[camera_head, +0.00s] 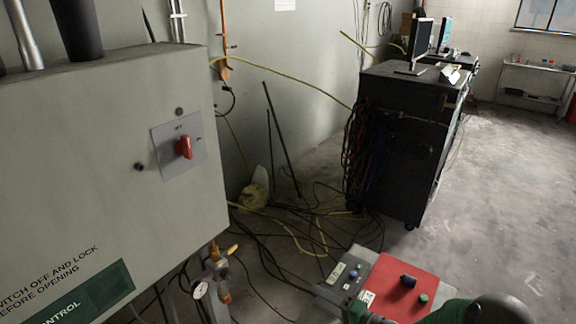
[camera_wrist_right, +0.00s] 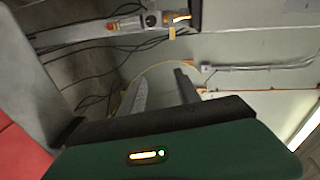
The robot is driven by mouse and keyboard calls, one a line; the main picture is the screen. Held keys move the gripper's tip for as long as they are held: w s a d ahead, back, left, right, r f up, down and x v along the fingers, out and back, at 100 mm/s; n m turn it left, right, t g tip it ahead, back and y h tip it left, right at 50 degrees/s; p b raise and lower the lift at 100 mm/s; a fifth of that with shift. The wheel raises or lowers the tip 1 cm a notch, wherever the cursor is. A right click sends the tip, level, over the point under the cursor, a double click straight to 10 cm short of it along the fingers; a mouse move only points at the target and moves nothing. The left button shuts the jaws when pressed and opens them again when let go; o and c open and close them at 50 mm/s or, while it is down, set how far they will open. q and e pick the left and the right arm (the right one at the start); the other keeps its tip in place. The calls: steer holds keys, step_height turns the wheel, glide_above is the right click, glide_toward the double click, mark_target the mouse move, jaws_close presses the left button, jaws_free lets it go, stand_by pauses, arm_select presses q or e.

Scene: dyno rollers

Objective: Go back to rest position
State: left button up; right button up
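In the head view, part of my green and black right arm shows at the bottom right edge, in front of the red-topped box. In the right wrist view, my right gripper (camera_wrist_right: 161,80) has its two fingers apart, with nothing between them but background. My left gripper is in neither view. A grey cabinet (camera_head: 80,150) fills the left of the head view. Its red rotary switch (camera_head: 184,147) sits on a grey plate, and no gripper touches it.
A grey control box (camera_head: 345,278) with a red top panel (camera_head: 392,285) and buttons stands close to my right arm. A black rolling cabinet (camera_head: 400,140) with a monitor (camera_head: 419,42) stands behind. Cables (camera_head: 300,230) tangle on the floor. Open floor (camera_head: 500,200) lies to the right.

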steer(key=s+d+r+n+g+h+p, duration=0.2)
steer(key=s+d+r+n+h+p, duration=0.25)
steer(key=d+h, duration=0.5)
steer(key=s+r+n+g+h+p, duration=0.1)
steer(key=s+r+g, duration=0.1)
steer(key=s, duration=0.8)
steer(key=s+r+n+g+h+p, duration=0.1)
steer(key=s+r+g+h, duration=0.1)
steer(key=s, duration=0.8)
steer(key=shift+s+d+r+g, duration=0.4)
steer(key=shift+r+g, duration=0.35)
steer(key=shift+g, duration=0.25)
